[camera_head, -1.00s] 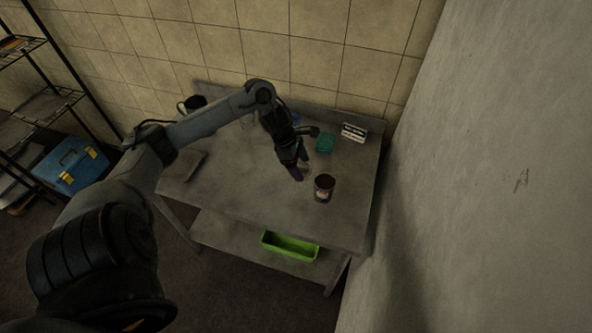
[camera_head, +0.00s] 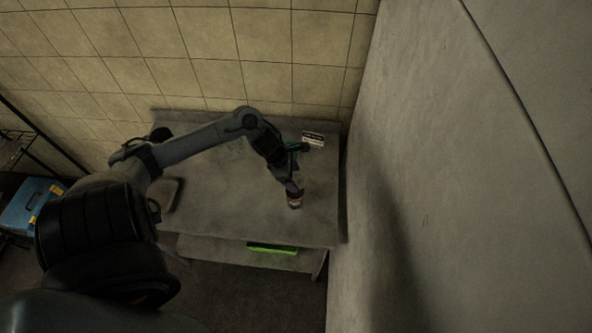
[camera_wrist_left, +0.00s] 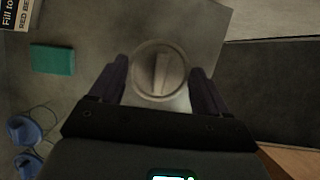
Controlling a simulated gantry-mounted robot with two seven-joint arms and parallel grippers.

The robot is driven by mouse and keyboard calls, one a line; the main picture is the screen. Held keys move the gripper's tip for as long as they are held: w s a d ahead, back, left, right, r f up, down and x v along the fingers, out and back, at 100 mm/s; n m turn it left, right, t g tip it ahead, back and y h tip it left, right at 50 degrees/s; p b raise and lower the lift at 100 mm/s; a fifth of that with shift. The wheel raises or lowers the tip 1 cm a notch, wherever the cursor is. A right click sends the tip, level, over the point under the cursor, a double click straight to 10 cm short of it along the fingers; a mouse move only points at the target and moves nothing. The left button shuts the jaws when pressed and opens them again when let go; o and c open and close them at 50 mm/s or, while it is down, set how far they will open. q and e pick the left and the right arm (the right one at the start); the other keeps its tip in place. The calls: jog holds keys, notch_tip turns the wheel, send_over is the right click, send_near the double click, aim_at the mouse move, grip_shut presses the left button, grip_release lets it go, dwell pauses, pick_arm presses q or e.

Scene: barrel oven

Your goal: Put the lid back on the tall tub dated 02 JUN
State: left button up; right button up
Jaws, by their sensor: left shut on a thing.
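My right gripper is out of view.
A printed card (camera_head: 313,138) stands at the table's back right. A green block (camera_wrist_left: 52,60) and blue cup-like things (camera_wrist_left: 25,130) show in the left wrist view. A bright green bin (camera_head: 272,248) is on the lower shelf. A wall rises close on the table's right.

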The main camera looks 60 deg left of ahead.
pick_arm(q)
jog(key=shift+f+b, duration=1.35)
jog(key=shift+f, duration=0.8)
jog(key=shift+f+b, duration=1)
jog(key=shift+b, duration=0.05)
jog(key=shift+f+b, duration=0.15)
jog(key=shift+b, duration=0.85)
dwell(0.5)
dwell(0.4)
jog(key=o, duration=1)
jog(key=shift+r, duration=0.2)
jog(key=shift+r+p, duration=2.55)
jog(key=shift+r, duration=0.8)
